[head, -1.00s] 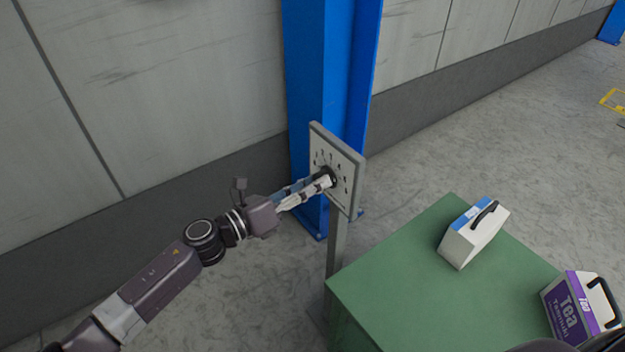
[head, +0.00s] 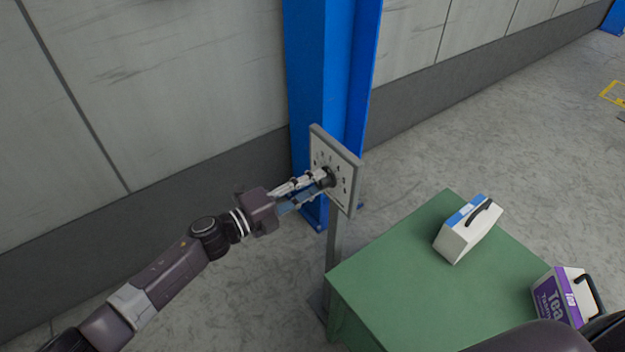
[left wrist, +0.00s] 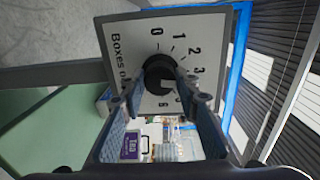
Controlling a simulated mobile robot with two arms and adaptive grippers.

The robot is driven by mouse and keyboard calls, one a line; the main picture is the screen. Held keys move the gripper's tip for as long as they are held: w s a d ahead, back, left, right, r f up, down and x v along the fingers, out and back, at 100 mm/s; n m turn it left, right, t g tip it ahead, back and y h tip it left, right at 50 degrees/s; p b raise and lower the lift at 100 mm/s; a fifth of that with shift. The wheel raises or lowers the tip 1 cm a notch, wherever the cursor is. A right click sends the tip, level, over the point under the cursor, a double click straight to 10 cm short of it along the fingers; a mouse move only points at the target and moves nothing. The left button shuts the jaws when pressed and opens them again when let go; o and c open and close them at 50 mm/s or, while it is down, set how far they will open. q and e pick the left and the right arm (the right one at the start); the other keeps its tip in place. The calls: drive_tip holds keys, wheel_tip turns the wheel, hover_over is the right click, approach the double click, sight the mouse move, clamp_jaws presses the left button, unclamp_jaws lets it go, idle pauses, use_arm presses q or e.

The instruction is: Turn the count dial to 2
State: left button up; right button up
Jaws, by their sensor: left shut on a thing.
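The count dial is a round black knob (left wrist: 158,72) on a pale panel (left wrist: 130,40) with printed numbers and the words "Boxes of". In the left wrist view 0, 1, 2 and 3 show along its upper and right side, and a 6 shows below the knob. In the head view the panel (head: 343,190) stands on a grey post in front of a blue column. My left gripper (head: 326,177) is shut on the knob, with a finger on each side of it. The fingers hide part of the scale, and I cannot tell which number the knob points at. My right gripper is not in view.
A green-topped table (head: 390,285) stands right of the post. On it are a white and blue box with a black handle (head: 468,235) and a purple and white tea box (head: 560,297). The blue column (head: 322,80) and the wall are close behind the panel.

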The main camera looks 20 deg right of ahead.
use_arm(q)
drive_tip(key=n+p, duration=0.1)
drive_tip(key=n, duration=0.3)
drive_tip(key=shift+f+n+p, duration=0.1)
drive_tip(key=shift+n+p, duration=0.45)
drive_tip(key=shift+n, duration=1.15)
drive_tip(key=o, duration=1.2)
drive_tip(key=shift+c, duration=0.2)
drive_tip(key=shift+a, duration=0.15)
drive_tip(key=v, duration=1.1)
drive_tip(key=shift+a, duration=0.4)
drive_tip(key=shift+f+n, duration=0.1)
drive_tip(key=shift+n, duration=0.2)
